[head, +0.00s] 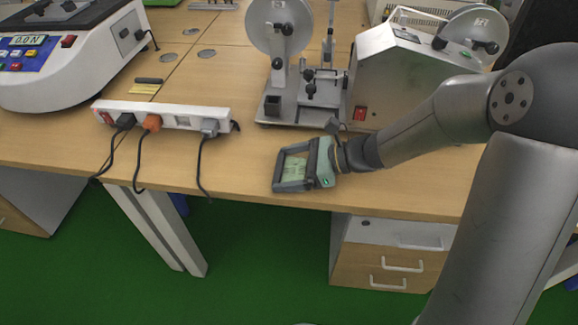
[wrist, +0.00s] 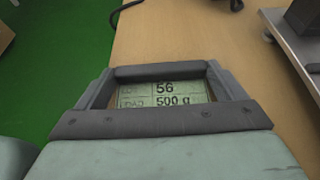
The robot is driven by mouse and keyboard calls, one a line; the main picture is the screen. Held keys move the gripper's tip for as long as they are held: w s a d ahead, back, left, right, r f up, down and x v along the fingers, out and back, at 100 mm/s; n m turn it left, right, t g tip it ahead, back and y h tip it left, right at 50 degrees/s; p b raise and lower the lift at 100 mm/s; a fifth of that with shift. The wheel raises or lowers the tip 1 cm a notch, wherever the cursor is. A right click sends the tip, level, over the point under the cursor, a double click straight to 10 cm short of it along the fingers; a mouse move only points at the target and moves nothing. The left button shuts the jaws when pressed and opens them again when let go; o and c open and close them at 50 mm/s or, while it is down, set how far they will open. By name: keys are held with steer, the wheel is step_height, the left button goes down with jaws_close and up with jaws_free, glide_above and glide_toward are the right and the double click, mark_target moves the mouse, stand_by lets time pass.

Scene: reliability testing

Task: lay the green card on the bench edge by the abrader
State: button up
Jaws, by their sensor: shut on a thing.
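The green card (head: 296,167) shows between the dark fingers of my gripper (head: 283,168), over the bench (head: 240,170) close to its front edge. In the wrist view the card (wrist: 163,94) carries dark print, with "56" and "500 g" readable. My gripper (wrist: 160,72) is shut on the card, and its fingers hide the card's borders. Whether the card touches the bench top cannot be told. A grey machine with an upright disc (head: 305,95), seemingly the abrader, stands just behind my gripper. Its base corner shows at the right of the wrist view.
A white power strip (head: 165,117) with plugs lies left of my gripper, its cables hanging over the front edge. A white instrument with a display (head: 90,50) stands at the back left. A second disc machine (head: 400,70) stands behind my arm. Bare bench lies between strip and gripper.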

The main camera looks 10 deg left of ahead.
steer(key=shift+f, duration=0.2)
steer(key=o, duration=0.7)
steer(key=shift+r, duration=0.15)
steer(key=shift+d+r, duration=0.2)
steer(key=p+v, duration=0.2)
steer(key=v, duration=0.9)
steer(key=shift+d+r, duration=0.1)
steer(key=shift+d, duration=0.15)
steer(key=s+d+n+h, duration=0.4)
steer(key=s+d+n, duration=0.1)
steer(key=s+d+f+n+h, duration=0.1)
steer(key=s+d+n+h, duration=0.4)
steer(key=s+n, duration=0.1)
steer(key=s+d+f+n+t+h, duration=0.1)
steer(key=s+d+n+h, duration=0.3)
steer(key=s+d+n, duration=0.1)
steer(key=shift+s+f+n+h, duration=0.2)
steer(key=shift+s+n+h, duration=0.15)
steer(key=shift+n, duration=0.25)
